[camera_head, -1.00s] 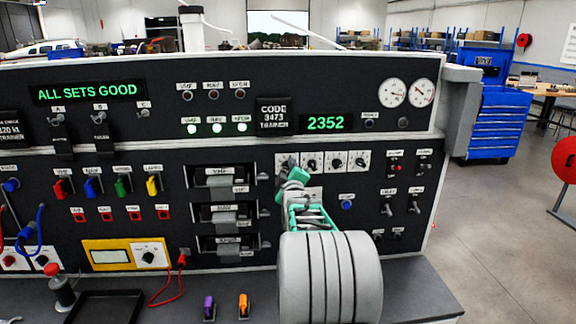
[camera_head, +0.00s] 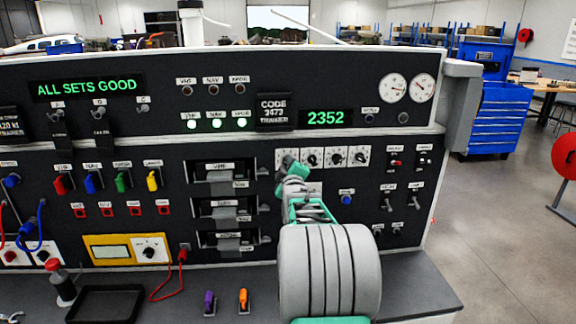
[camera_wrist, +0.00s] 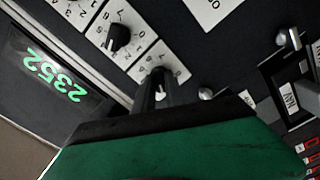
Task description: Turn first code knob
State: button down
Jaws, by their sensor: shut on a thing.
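The first code knob sits at the left end of a row of white dials. In the wrist view its dial plate (camera_wrist: 165,67) shows, and the knob is mostly hidden by my fingers. My gripper (camera_head: 287,163) is shut on this knob, and it also fills the bottom of the wrist view (camera_wrist: 152,98). The second code knob (camera_head: 312,159) is black on a white dial and stands free beside it; it also shows in the wrist view (camera_wrist: 118,38). The green readout (camera_head: 326,118) shows 2352. The code plate (camera_head: 273,110) reads 3473.
More code dials (camera_head: 360,157) continue to the right. A blue button (camera_head: 347,200) and several toggle switches (camera_head: 414,202) lie right of my arm. Latched drawer modules (camera_head: 228,207) stand close on the left. A bench ledge (camera_head: 415,285) runs below.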

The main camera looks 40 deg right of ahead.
jog(key=shift+f+m+b, duration=0.15)
jog(key=shift+m+b, duration=0.15)
jog(key=shift+b, duration=0.3)
jog(key=m+b, duration=0.7)
jog(key=b, duration=0.3)
jog(key=shift+r, duration=0.25)
jog(key=c, duration=1.4)
grip_release()
jog(key=b+v, duration=0.2)
jog(key=v, duration=0.5)
jog(key=shift+s+a, duration=0.2)
jog(key=shift+s, duration=0.15)
